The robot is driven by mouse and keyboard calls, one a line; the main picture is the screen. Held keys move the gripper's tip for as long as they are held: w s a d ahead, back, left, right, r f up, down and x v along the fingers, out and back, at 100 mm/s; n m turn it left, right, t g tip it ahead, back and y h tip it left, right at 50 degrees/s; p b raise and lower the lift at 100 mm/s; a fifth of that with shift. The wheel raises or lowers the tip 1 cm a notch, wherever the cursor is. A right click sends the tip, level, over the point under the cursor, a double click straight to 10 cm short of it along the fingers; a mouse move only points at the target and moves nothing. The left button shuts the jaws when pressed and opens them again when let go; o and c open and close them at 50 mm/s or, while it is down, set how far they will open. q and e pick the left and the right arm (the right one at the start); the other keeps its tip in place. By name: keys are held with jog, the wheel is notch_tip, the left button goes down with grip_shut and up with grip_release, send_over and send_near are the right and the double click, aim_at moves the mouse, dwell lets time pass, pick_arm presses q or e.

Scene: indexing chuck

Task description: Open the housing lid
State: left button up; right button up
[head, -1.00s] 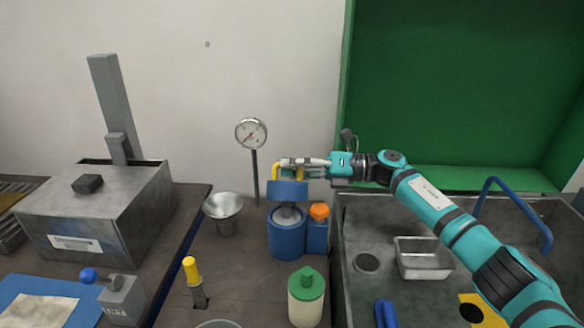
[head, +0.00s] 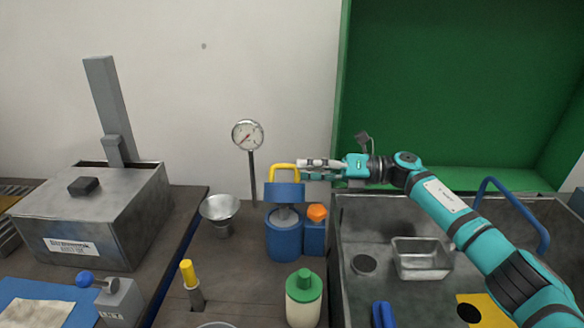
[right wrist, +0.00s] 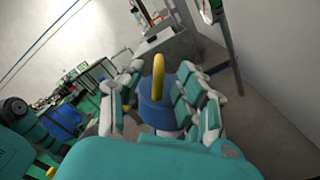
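The housing is a blue round body (head: 284,238) on the bench in the middle of the head view. Its blue lid (head: 284,193) stands raised above the body, with a yellow handle (head: 284,167) on top. A grey round part (head: 286,215) shows between lid and body. My right gripper (head: 305,167) is just right of the handle, its fingers pointing left. In the right wrist view its fingers are spread wide, with the yellow handle (right wrist: 158,78) in the gap between them and touching neither side. My left gripper is not in view.
An orange-topped blue block (head: 316,232) adjoins the housing. A metal funnel (head: 221,212) and a dial gauge (head: 247,135) stand left of it. A green-capped bottle (head: 304,298) is in front. A grey sink (head: 345,225) lies right, a metal box (head: 100,215) far left.

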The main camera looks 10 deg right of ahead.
jog(key=s+d, duration=0.1)
jog(key=d, duration=0.7)
jog(key=shift+s, duration=0.3)
jog(key=shift+a, duration=0.1)
